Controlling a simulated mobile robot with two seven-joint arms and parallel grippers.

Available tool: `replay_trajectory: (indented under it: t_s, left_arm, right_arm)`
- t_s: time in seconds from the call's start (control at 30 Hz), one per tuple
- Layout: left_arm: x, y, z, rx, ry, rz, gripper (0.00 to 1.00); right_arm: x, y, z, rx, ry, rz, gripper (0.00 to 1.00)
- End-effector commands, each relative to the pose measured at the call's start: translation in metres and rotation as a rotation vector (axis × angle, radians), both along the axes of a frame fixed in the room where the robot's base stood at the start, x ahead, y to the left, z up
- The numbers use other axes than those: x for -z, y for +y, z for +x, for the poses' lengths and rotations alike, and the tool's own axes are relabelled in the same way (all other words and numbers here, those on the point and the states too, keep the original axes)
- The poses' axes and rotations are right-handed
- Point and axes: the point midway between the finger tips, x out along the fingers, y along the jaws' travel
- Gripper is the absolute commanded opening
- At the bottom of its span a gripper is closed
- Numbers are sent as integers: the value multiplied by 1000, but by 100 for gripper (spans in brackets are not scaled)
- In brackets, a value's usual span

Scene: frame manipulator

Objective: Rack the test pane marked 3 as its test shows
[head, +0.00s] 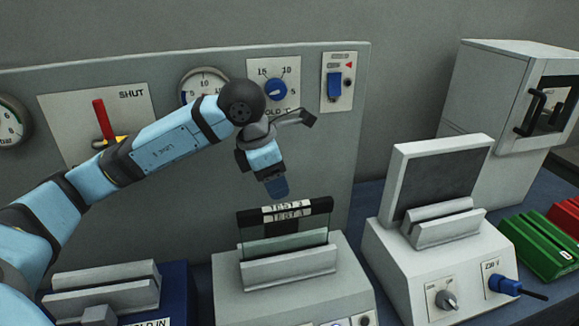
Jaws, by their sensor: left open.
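The test pane (287,236) is clear glass with a black top band. The band carries white labels reading TEST and a figure that is hard to read, perhaps 3. It stands upright in the slot of a pale grey block (300,290) at the front middle. My left gripper (277,187) is just above the pane's top band, pointing down. It is open and apart from the pane, with nothing visible in it; one finger is hard to make out. My right gripper is not in view.
Right of the pane stands a white device (395,250) with a dark screen (440,180), slot, knob and blue plug (505,286). Green (538,243) and red (566,215) racks lie at far right, before a white cabinet (485,90). A slotted blue holder (178,290) is front left. A control panel (345,140) stands behind.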

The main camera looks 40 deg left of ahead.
Motion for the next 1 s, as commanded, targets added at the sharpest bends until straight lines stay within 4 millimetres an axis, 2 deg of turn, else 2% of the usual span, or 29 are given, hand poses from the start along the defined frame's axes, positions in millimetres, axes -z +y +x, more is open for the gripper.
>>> replay_trajectory:
  t_s: [0.2,0.57,0.8,1.0]
  left_arm:
    - [9,-1,2,0,1,2,55]
    - [46,-9,10,2,2,-1,55]
    - [75,-14,16,0,0,0,55]
    - [86,-17,20,0,0,0,55]
  right_arm:
    - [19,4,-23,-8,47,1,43]
    - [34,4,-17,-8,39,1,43]
    - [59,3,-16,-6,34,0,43]
    - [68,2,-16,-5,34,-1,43]
